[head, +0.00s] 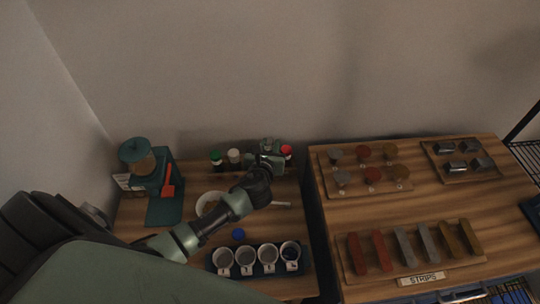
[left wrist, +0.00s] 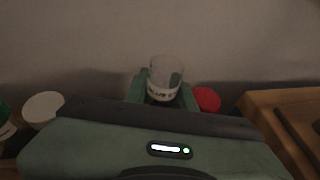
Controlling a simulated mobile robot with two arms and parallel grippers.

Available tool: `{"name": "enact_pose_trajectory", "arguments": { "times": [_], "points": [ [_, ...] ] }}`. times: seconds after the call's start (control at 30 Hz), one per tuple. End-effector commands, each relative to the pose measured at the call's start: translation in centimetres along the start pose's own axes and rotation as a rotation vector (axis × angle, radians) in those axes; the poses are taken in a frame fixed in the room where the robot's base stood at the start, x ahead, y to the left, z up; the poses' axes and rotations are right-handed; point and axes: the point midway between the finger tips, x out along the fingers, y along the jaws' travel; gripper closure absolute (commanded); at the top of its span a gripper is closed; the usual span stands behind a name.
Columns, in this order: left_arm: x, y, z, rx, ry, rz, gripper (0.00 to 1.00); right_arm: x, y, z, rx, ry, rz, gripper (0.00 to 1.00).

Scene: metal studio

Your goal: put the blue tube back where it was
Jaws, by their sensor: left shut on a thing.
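My left gripper (head: 266,157) is at the back of the left table, in the row of capped bottles. It is shut on a clear, open-topped tube, seen upright between the fingers in the left wrist view (left wrist: 165,76). The tube's white label seems to begin with "BLUE". Its base is hidden, so I cannot tell whether it touches the table. A red-capped bottle (head: 286,153) stands just right of the gripper; a white-capped one (head: 234,156) and a green-capped one (head: 216,159) stand to its left. A round blue cap-like piece (head: 238,234) lies nearer the front. My right gripper is not in view.
A dark tray (head: 239,273) holds several white cups; the rightmost cup (head: 290,252) has dark blue contents. A bowl (head: 206,196) sits under my left arm. A teal grinder-like device (head: 136,151) stands at left. The right table (head: 370,208) holds sample boards.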

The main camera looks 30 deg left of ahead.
Motion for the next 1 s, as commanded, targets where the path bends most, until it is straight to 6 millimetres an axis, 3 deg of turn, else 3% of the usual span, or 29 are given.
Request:
{"name": "enact_pose_trajectory", "arguments": {
  "times": [0.3, 0.77, 0.8, 1.0],
  "points": [
    [1.4, 0.0, -4.0, -0.001, 0.002, 0.001, 1.00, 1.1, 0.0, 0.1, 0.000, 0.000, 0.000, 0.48],
    [1.7, 0.0, -4.6, 0.001, 0.001, 0.000, 1.00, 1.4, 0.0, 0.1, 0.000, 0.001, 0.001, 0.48],
    [1.7, 0.0, -4.5, 0.000, 0.000, 0.000, 0.67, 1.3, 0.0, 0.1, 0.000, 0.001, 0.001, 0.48],
    [1.7, 0.0, -4.5, 0.000, 0.001, 0.000, 0.66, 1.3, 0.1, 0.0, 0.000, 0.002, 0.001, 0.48]
  ]
}}
